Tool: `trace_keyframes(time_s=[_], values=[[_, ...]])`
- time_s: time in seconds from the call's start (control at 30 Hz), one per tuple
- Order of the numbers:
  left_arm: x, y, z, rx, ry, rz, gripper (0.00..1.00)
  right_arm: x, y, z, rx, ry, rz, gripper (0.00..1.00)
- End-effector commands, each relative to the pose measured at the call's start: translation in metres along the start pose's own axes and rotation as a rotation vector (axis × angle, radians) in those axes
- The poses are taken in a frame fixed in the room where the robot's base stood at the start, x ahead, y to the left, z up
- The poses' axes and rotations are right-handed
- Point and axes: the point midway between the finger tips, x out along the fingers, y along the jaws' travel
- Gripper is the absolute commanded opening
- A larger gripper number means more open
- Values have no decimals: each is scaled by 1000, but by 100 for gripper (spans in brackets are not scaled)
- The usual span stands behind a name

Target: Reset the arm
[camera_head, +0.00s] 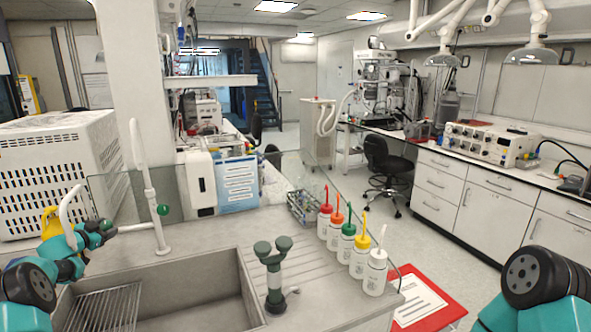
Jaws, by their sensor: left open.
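My left arm, teal and black, comes in at the left edge beside the sink. Its gripper (98,236) is small in view, near the left end of the sink and close to a white tap. It is open, and I see nothing held in it. Only a teal and black part of my right arm shows at the lower right edge; its gripper is out of the picture.
A steel sink (205,297) has a white tap (152,195) behind it and a dark green tap (273,280) to its right. Several wash bottles (375,272) line the counter near a glass panel. A red folder (452,307) lies at the lower right. A white ventilated box (50,175) stands left.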

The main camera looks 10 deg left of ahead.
Motion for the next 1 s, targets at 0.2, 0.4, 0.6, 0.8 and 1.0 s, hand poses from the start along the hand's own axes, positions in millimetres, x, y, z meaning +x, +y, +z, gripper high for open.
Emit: trace_keyframes(time_s=[0.2, 0.4, 0.6, 0.8, 1.0], values=[[1, 1, -1, -51, 1, -68, 57, 0, 0, 0, 0, 0, 0, 43], [1, 1, -1, -95, 1, -129, 57, 0, 0, 0, 0, 0, 0, 43], [1, 1, -1, -139, 2, -191, 57, 0, 0, 0, 0, 0, 0, 43], [1, 1, -2, -184, 2, -251, 57, 0, 0, 0, 0, 0, 0, 43], [1, 2, -1, -220, 1, -302, 57, 0, 0, 0, 0, 0, 0, 43]])
